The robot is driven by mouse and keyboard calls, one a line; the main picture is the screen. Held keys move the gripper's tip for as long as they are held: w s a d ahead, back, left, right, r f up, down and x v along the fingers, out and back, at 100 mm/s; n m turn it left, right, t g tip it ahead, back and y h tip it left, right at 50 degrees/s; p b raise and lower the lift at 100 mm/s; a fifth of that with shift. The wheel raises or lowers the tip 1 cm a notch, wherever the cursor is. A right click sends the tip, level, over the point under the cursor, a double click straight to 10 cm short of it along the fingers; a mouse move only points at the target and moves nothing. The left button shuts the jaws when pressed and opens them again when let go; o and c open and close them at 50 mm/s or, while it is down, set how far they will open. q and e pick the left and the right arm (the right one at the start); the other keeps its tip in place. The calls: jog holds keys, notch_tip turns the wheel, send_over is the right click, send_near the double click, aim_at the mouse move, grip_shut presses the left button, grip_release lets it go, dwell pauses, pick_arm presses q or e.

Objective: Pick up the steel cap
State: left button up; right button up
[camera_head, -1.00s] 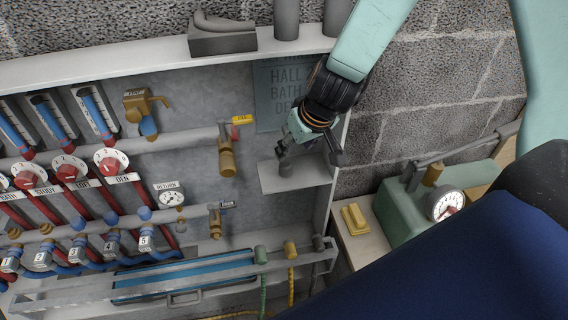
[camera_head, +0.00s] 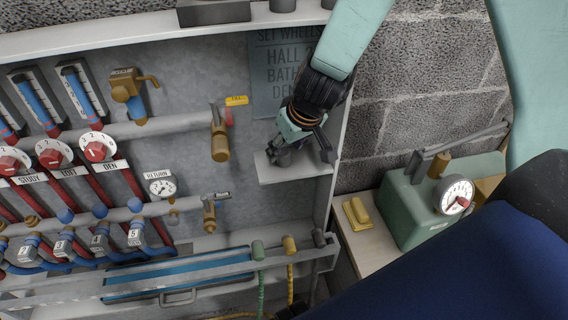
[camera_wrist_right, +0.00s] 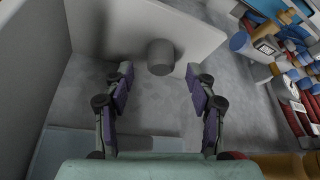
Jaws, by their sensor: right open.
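The steel cap (camera_wrist_right: 160,57) is a plain dark grey cylinder on the small pale shelf (camera_wrist_right: 140,22), which also shows in the head view (camera_head: 297,174). In the wrist view the cap lies just beyond the fingertips, between their lines and a little above the middle. In the head view the gripper largely hides it. My right gripper (camera_wrist_right: 158,84) is open and empty, its two fingers apart with bare grey panel showing between them. In the head view the right gripper (camera_head: 301,152) is just above the shelf. My left gripper is not in view.
Left of the shelf are brass valves (camera_head: 220,140), a gauge (camera_head: 161,184) and pipes. The cabinet's right wall (camera_head: 340,130) stands close beside my gripper. A green device with a dial (camera_head: 425,205) and a yellow block (camera_head: 357,213) sit at the lower right.

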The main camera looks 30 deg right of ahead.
jog(key=shift+b+x, duration=0.55)
jog(key=shift+x, duration=0.6)
jog(key=shift+w+f, duration=0.15)
jog(key=shift+f, duration=0.1)
jog(key=shift+a+r, duration=0.1)
jog(key=shift+c, duration=0.2)
grip_shut()
